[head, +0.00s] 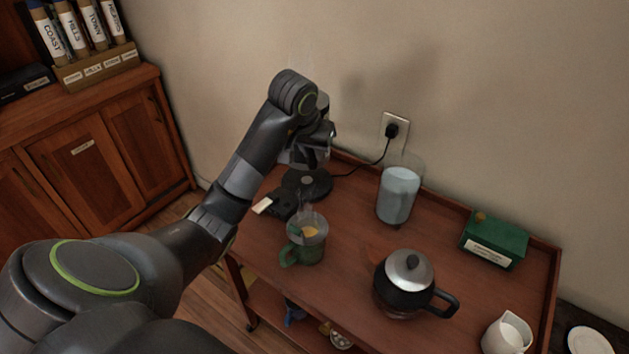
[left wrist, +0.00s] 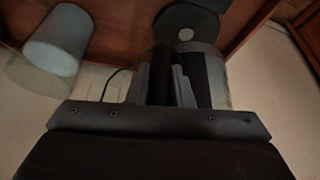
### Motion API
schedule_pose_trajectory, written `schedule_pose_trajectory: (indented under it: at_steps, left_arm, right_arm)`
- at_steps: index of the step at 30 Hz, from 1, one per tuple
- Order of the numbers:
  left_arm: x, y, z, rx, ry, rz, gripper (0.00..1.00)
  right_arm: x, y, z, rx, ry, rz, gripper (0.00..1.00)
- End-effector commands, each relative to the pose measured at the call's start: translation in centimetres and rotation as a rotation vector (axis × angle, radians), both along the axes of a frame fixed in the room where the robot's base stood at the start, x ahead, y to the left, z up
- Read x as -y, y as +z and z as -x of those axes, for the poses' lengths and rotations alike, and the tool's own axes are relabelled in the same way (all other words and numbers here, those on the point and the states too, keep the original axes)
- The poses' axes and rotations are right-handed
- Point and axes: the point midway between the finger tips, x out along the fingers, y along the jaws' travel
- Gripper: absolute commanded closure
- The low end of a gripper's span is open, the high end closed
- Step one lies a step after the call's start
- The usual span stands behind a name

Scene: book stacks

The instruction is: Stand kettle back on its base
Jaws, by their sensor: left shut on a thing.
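My left gripper (head: 321,132) is shut on the dark handle of the kettle (head: 300,156), a greyish vessel partly hidden behind the gripper. In the left wrist view the handle (left wrist: 164,75) stands between the fingers, with the pale and dark kettle body (left wrist: 207,80) beyond. The base (head: 307,186) is a round black disc on the trolley top, with a cord to the wall. Its centre spot is uncovered, and the kettle is held up off it, near its back edge. The base also shows in the left wrist view (left wrist: 190,20). My right gripper is not in view.
A green mug (head: 303,247) stands just in front of the base. A clear container of pale contents (head: 397,197), a black teapot with silver lid (head: 406,285), a green box (head: 494,240) and a milk jug (head: 507,336) stand rightward. The wall socket (head: 394,128) is behind.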

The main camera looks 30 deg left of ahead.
Motion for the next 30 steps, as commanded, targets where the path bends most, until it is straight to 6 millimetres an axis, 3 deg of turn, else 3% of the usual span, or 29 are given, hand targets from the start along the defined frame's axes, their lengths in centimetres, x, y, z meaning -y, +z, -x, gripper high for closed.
schedule_pose_trajectory:
  at_steps: [4, 8, 14, 22, 30]
  left_arm:
    - [0.0, -2.3, -0.1, 0.006, 0.0, -0.001, 1.0]
    - [0.0, -4.0, -0.1, 0.006, 0.001, -0.003, 1.0]
    - [0.0, -5.1, -0.1, 0.007, -0.001, -0.001, 1.0]
    - [0.0, -8.2, -0.1, 0.006, 0.0, -0.001, 1.0]
    - [0.0, -8.4, -0.1, 0.009, -0.001, -0.002, 1.0]
  right_arm:
    - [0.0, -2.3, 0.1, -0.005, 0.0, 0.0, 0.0]
    - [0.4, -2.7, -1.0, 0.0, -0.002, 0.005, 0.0]
    - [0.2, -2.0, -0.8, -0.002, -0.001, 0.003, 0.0]
    - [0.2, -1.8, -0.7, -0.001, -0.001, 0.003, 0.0]
    - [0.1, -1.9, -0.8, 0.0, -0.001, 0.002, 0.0]
